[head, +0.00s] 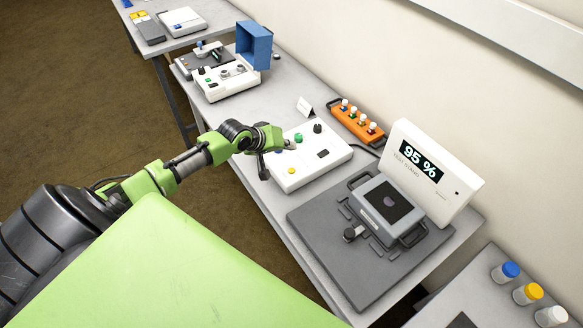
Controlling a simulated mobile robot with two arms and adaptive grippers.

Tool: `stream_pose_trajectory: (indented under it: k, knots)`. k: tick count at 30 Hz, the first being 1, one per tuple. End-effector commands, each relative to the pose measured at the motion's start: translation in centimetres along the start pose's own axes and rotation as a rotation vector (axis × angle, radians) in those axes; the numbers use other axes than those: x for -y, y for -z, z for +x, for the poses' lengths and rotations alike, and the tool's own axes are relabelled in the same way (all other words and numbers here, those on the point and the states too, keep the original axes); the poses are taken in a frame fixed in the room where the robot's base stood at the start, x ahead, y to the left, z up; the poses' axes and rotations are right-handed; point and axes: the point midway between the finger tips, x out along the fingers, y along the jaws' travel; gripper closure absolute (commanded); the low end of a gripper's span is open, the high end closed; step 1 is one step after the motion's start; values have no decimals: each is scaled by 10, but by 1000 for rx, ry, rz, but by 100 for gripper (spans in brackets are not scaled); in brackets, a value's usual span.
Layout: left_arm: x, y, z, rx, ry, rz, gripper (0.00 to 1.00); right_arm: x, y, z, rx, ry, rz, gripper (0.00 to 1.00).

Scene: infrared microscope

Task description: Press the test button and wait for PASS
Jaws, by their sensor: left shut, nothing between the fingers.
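The test stand's white display (427,172) reads "95 %" at the right. A white control box (318,168) lies left of it, with a green button (299,137), a black knob (317,128) and a yellow button (291,171) on its top. My left gripper (290,146) is shut and empty, its tip over the box's left part, close to the green button. I cannot tell whether the tip touches the box. A grey device (362,196) with a dark window and handles sits on the dark grey base plate (305,226) in front of the display. My right gripper is out of view.
An orange strip (350,122) with several coloured knobs lies behind the control box, near a small card (305,107). Another white box (226,80) and a blue bin (254,45) stand farther back. Capped vials (528,293) stand at the lower right.

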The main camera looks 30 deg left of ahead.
Motion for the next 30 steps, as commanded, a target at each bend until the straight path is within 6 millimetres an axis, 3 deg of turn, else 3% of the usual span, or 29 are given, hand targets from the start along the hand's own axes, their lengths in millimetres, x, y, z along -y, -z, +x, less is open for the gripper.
stream_pose_trajectory:
  k: [8, 23, 30]
  knots:
    - [6, -6, 8, 1, 0, 1, 100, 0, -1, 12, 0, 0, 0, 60]
    - [35, -35, 47, 0, 0, 2, 100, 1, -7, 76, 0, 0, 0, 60]
    - [44, -44, 61, 1, 0, 1, 100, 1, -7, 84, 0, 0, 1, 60]
